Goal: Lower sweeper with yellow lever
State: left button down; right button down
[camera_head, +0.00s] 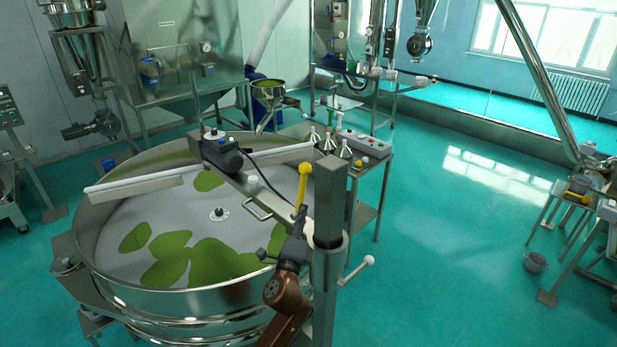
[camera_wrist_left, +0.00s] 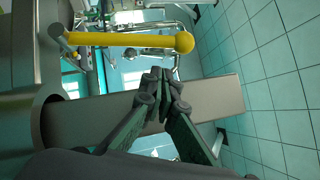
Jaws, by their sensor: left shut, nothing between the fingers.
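The yellow lever (camera_head: 301,188) stands nearly upright beside the steel post, its ball end on top. In the left wrist view the yellow lever (camera_wrist_left: 125,40) lies across the upper part of the picture. My left gripper (camera_head: 300,222) is close below and beside the lever in the head view. The fingers (camera_wrist_left: 163,78) are shut and empty, apart from the lever in the wrist view. The sweeper (camera_head: 140,187) has white arms and a dark motor (camera_head: 222,155), and spans the round sieve on a steel beam. Whether it touches the sieve surface I cannot tell.
The round sieve (camera_head: 110,235) holds several green patches of material. A side table with a control box (camera_head: 357,145) is behind.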

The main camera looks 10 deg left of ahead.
pick_arm(q)
jog(key=r, duration=0.3)
jog(key=shift+s+d+t, duration=0.15)
jog(key=shift+s+t, duration=0.15)
jog(key=shift+s, duration=0.1)
jog(key=p+x, duration=0.2)
jog(key=x, duration=0.8)
jog(key=shift+w, duration=0.1)
